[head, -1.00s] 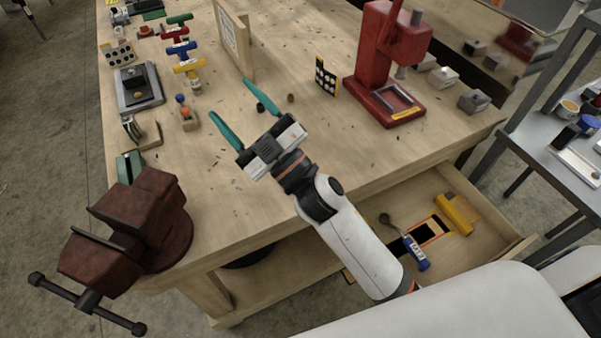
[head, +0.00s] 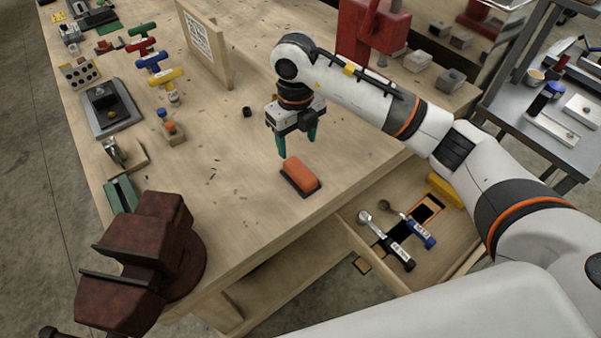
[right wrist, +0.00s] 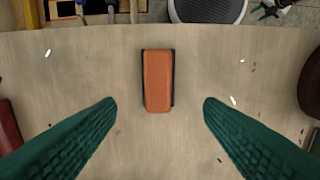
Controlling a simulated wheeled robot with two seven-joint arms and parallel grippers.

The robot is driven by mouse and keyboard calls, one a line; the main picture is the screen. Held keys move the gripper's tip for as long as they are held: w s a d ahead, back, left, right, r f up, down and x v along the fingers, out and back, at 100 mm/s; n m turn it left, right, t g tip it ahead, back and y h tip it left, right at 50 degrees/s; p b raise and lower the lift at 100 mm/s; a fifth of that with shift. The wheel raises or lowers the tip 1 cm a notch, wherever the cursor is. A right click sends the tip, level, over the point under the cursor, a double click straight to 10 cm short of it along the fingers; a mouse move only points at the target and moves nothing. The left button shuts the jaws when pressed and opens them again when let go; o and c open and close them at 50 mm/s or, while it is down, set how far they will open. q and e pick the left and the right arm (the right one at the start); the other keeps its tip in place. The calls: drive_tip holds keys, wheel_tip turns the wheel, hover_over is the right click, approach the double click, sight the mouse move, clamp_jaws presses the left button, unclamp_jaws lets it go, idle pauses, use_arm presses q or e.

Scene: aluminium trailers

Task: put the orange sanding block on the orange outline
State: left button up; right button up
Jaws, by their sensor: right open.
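The orange sanding block (head: 301,174), with a dark base, lies flat on the workbench near its front edge. It also shows in the right wrist view (right wrist: 158,80), centred beyond and between my fingertips. My right gripper (head: 297,148) points down with its green fingers apart and empty, just behind and above the block in the head view. The orange outline (head: 437,197) surrounds a black patch in the open drawer, right of the block; part of it shows at the top of the right wrist view (right wrist: 54,10). My left gripper is out of view.
A rusty vise (head: 150,255) stands at the front left. A red press (head: 368,30) stands behind my arm. The bench around the block is clear.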

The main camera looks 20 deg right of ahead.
sight(300, 170)
wheel_tip(300, 170, down, 6)
drive_tip(key=shift+r+p, duration=0.15)
drive_tip(key=shift+p, duration=0.65)
drive_tip(key=shift+s+d+f, duration=0.1)
drive_tip(key=shift+s+f, duration=0.05)
drive_tip(key=shift+f, duration=0.2)
drive_tip(key=f, duration=0.1)
drive_tip(key=f+p, duration=0.2)
drive_tip(key=shift+s+d+f, duration=0.1)
drive_tip(key=shift+d+f, duration=0.15)
drive_tip(key=shift+f, duration=0.5)
drive_tip(key=c, duration=0.9)
